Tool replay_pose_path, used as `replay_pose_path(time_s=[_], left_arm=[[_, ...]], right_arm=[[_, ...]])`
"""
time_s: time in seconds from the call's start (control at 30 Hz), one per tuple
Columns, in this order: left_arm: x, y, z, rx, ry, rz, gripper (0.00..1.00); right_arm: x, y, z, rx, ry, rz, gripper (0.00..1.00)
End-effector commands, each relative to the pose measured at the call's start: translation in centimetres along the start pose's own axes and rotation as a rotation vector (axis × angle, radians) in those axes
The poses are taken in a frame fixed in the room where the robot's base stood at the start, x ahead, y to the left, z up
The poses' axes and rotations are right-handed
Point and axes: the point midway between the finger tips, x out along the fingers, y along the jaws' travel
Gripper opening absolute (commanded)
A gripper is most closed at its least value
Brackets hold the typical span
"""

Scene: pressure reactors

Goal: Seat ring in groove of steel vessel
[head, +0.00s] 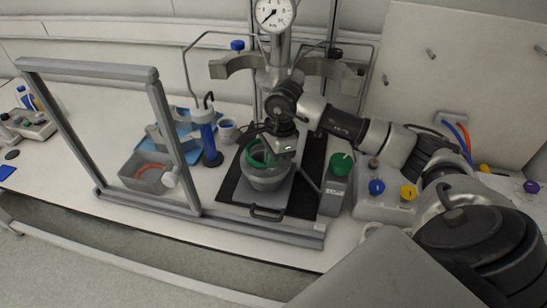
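The steel vessel (267,183) stands open on a black mat in the middle of the head view. A green ring (250,160) is at the vessel's mouth; its right part is hidden by my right gripper. I cannot tell whether the ring lies in the groove or is held just above the rim. My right gripper (279,151) points down over the right side of the ring, very close to it. Its fingertips are too small and covered to show whether they are closed on the ring. My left gripper is not in view.
A grey frame (170,135) stands left of the vessel. Behind it are a grey tray (146,182) with an orange ring and a blue cylinder (209,146). The reactor head with a gauge (273,14) rises behind the vessel. A green-knobbed unit (338,180) stands close on the right.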

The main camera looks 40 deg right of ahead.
Motion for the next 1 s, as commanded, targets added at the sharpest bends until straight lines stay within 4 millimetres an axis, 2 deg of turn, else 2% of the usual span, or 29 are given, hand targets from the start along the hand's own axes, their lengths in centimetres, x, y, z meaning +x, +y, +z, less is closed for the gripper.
replay_pose_path(time_s=[0.83,1.0], left_arm=[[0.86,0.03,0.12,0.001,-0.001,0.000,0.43],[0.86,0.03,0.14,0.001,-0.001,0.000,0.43]], right_arm=[[0.45,-0.02,-0.07,0.000,0.000,-0.001,0.00],[0.46,-0.02,-0.07,0.000,0.000,-0.001,0.29]])
